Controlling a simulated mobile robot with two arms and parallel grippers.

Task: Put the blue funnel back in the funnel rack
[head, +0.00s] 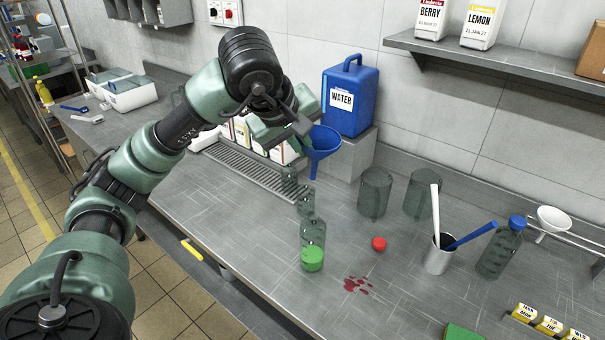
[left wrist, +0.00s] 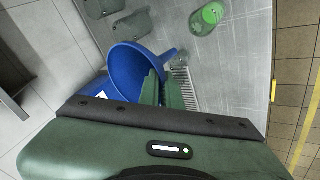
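The blue funnel (head: 321,144) is held in the air above the counter, wide mouth up and spout down, in front of the water container. My left gripper (head: 300,128) appears shut on the funnel's rim. In the left wrist view the funnel (left wrist: 135,68) shows its open mouth, with the green fingers of my left gripper (left wrist: 160,90) at its edge. The funnel rack (head: 575,240) is a metal rail at the far right, partly cut off by the picture edge. A white funnel (head: 553,219) sits in it. My right gripper is not in view.
Below the funnel stands a clear bottle with a green lower end (head: 313,256). A red spill (head: 357,285) marks the counter.

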